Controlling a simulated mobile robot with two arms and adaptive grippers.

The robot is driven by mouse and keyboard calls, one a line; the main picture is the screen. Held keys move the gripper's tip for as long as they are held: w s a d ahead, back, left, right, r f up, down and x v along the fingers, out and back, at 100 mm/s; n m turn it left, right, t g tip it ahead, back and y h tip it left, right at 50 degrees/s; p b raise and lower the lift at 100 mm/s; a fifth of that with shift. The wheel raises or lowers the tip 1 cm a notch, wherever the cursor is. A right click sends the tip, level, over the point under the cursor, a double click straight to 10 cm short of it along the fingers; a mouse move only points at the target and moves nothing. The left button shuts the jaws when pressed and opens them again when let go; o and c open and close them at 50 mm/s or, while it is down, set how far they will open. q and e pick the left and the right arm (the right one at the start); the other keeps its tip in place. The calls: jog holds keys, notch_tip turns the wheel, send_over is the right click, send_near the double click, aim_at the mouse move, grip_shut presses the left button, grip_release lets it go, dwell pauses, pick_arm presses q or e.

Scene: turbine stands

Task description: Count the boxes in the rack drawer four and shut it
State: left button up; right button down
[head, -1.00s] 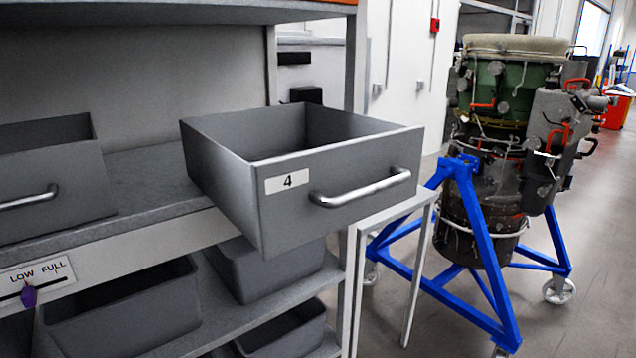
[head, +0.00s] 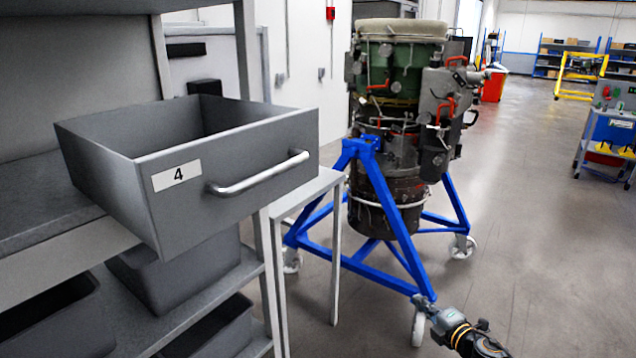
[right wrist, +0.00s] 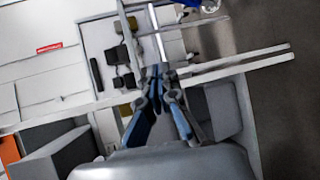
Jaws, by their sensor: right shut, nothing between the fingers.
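The grey drawer (head: 232,165) marked with a "4" label (head: 176,175) stands pulled out from the rack in the head view. Its silver bar handle (head: 260,174) faces front right. Its inner floor is hidden by the front and side walls, so no boxes show inside. My right gripper (head: 422,300) is low at the bottom right of the head view, well apart from the drawer. It is shut and empty, and its fingers (right wrist: 158,80) also show in the right wrist view. My left gripper is out of view.
The grey rack shelf (head: 40,205) carries the drawer, with grey bins (head: 180,270) below. A narrow table (head: 310,190) stands beside it. A turbine (head: 395,130) on a blue wheeled stand (head: 375,200) stands right of that. Floor (head: 540,220) at right is clear.

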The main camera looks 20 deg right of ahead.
jog(key=a+r+n+y, duration=0.25)
jog(key=r+n, duration=0.25)
jog(key=r, duration=0.4)
jog(key=w+a+r+n+t+y, duration=0.15)
jog(key=a+r+n, duration=0.3)
jog(key=r, duration=0.45)
jog(key=s+a+r+n+g+y, duration=0.1)
jog(key=a+r+n+y, duration=0.3)
jog(key=r, duration=0.5)
jog(key=s+a+r+n+g+y, duration=0.2)
jog(key=s+a+r+n, duration=0.3)
jog(key=a+r+n, duration=0.4)
jog(key=p, duration=0.8)
send_near(306, 177)
jog(key=shift+n+t, duration=0.25)
jog(key=shift+n, duration=0.1)
jog(key=x, duration=0.5)
jog(key=shift+w+a, duration=0.25)
jog(key=shift+a, duration=0.05)
jog(key=shift+w+a+f+p, duration=0.1)
jog(key=shift+w+a+p, duration=0.3)
jog(key=shift+w, duration=0.15)
